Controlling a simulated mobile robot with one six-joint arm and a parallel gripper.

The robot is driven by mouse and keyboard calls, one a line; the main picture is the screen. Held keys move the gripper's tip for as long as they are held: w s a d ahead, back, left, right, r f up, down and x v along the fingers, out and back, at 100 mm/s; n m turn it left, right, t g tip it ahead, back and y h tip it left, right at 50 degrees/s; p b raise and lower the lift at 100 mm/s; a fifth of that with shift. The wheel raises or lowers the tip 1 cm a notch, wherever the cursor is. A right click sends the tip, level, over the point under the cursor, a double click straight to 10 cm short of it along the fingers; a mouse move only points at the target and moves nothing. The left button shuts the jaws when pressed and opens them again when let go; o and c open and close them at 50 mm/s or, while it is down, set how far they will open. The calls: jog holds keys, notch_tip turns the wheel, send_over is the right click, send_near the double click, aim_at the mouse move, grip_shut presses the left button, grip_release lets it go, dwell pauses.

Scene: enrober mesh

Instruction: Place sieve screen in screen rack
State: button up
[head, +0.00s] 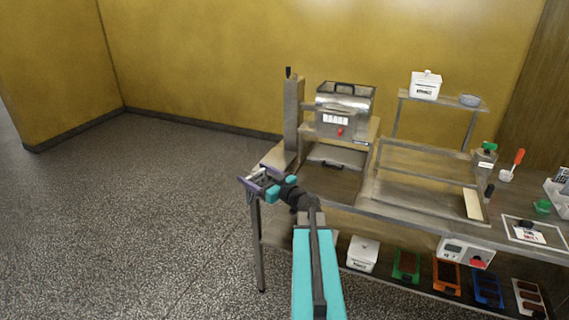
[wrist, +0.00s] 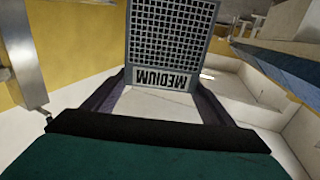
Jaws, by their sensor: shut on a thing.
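The sieve screen (wrist: 171,38) is a grey-framed dark mesh panel marked MEDIUM, which reads upside down in the wrist view. My gripper (wrist: 161,80) is shut on its labelled end, one purple finger at each side. The mesh stretches away from the fingers and out of the top of the view. In the head view my gripper (head: 260,180) is at the table's left front corner, and the screen is too small there to make out clearly. I cannot pick out the screen rack with certainty in either view.
A steel machine (head: 345,108) with a red knob stands at the back of the table (head: 405,212), beside a tall grey post (head: 292,115). A raised shelf (head: 440,101) holds a white box (head: 426,86). Coloured trays lie on the lower shelf. The floor at left is clear.

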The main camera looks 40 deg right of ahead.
jog(key=a+f+n+g+y, duration=0.1)
jog(key=a+n+g+y, duration=0.1)
jog(key=a, duration=0.9)
jog(key=a+f+n+g+y+b, duration=0.1)
jog(key=a+n+y, duration=0.4)
jog(key=a, duration=0.7)
jog(key=a+f+n+g+y+b, duration=0.1)
jog(key=a+f+n+g+y, duration=0.1)
jog(key=a+y, duration=0.5)
jog(key=shift+a+f+n+g, duration=0.3)
jog(key=shift+a+n+g, duration=0.75)
jog(key=shift+a, duration=1.65)
jog(key=shift+s+m+g, duration=0.1)
jog(key=shift+m+g, duration=0.15)
